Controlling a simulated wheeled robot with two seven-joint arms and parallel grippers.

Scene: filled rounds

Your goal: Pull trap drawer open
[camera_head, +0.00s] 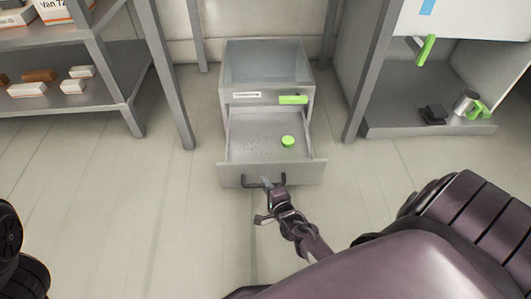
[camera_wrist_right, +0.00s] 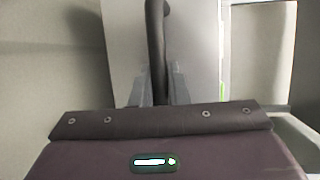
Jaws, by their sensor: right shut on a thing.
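The trap drawer (camera_head: 235,174) is pulled out from the front of a small grey cabinet (camera_head: 240,118) on the floor. Inside it are a round green object (camera_head: 288,142) and scattered dark specks. My right gripper (camera_head: 269,186) is at the drawer's dark bar handle (camera_head: 248,183), shut on it. In the right wrist view the handle (camera_wrist_right: 156,45) runs up from between the fingers (camera_wrist_right: 159,88), in front of the pale drawer front. My left gripper does not show; only dark parts of my body are at the left edge.
A green tag (camera_head: 293,100) and a white label (camera_head: 246,95) are on the cabinet above the drawer. A grey shelf (camera_head: 70,115) with boxes stands at the left. A grey unit (camera_head: 400,130) with a metal cup (camera_head: 465,102) stands at the right. The floor before the drawer is clear.

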